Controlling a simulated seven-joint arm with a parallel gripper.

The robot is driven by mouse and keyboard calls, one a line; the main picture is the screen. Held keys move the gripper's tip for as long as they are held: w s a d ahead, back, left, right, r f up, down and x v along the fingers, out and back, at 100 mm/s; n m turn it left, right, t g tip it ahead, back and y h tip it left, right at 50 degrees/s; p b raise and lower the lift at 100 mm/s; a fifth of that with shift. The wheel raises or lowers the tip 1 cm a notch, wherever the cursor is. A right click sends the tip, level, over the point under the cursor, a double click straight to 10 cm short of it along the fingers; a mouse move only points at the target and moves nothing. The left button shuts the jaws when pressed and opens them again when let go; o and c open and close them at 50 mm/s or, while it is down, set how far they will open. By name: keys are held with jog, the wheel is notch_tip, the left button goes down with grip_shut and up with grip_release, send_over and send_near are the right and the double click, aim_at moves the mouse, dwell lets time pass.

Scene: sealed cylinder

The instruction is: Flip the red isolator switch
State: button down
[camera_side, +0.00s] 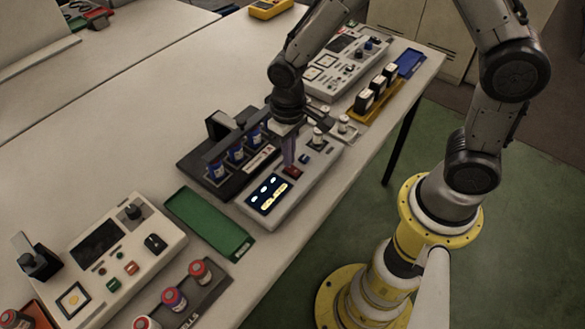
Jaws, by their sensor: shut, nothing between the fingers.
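The red isolator switch (292,171) is a small red block on the grey control panel (309,176) in the middle of the table, just right of a lit display (268,194). My gripper (289,163) points down over this panel, with its fingertips shut and empty right at the red switch. I cannot tell whether the fingertips touch it. The fingers cover part of the switch's upper side, and its exact position is hard to read at this size.
A green tray (208,224) lies in front. Another control box (118,250) and a rack of red-capped cylinders (174,299) are lower left. A yellow tray with black-and-white blocks (377,99) is behind.

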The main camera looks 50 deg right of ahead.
jog(key=shift+f, duration=0.7)
dwell(0.3)
jog(key=shift+r, duration=3.55)
jog(key=s+d+r+m+t, duration=0.1)
jog(key=d+r+t, duration=0.15)
jog(key=r, duration=0.35)
jog(key=s+d+r+t, duration=0.1)
jog(key=s+d+r, duration=0.15)
jog(key=r, duration=0.45)
jog(key=s+d+r+n+t, duration=0.1)
jog(key=s+d+r+t, duration=0.1)
jog(key=s, duration=1)
jog(key=shift+s+d, duration=0.3)
jog(key=shift+d, duration=0.45)
